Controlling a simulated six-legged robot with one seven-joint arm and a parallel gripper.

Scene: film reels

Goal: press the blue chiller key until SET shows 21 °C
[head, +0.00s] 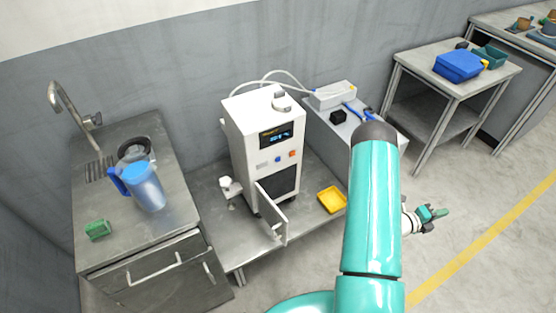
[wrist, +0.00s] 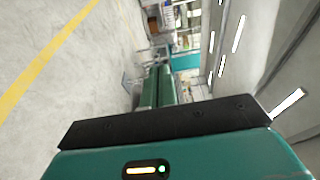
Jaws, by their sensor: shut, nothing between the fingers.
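The white chiller (head: 262,145) stands upright on a low metal bench in the middle of the head view. Its dark display (head: 275,136) is lit with blue digits that look like 20-something, too small to read surely. Below the display are a small blue key (head: 278,160) and an orange-red key (head: 292,154). A panel at the chiller's lower front stands open. My gripper (head: 434,214) is to the right of the chiller, out over the floor, well apart from the keys.
A sink counter (head: 115,205) with a blue jug (head: 148,188) and green sponge (head: 98,230) is at left. A yellow tray (head: 332,200) lies right of the chiller. A grey bench (head: 388,138) holds a white box (head: 333,95). A table at right holds a blue case (head: 459,66).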

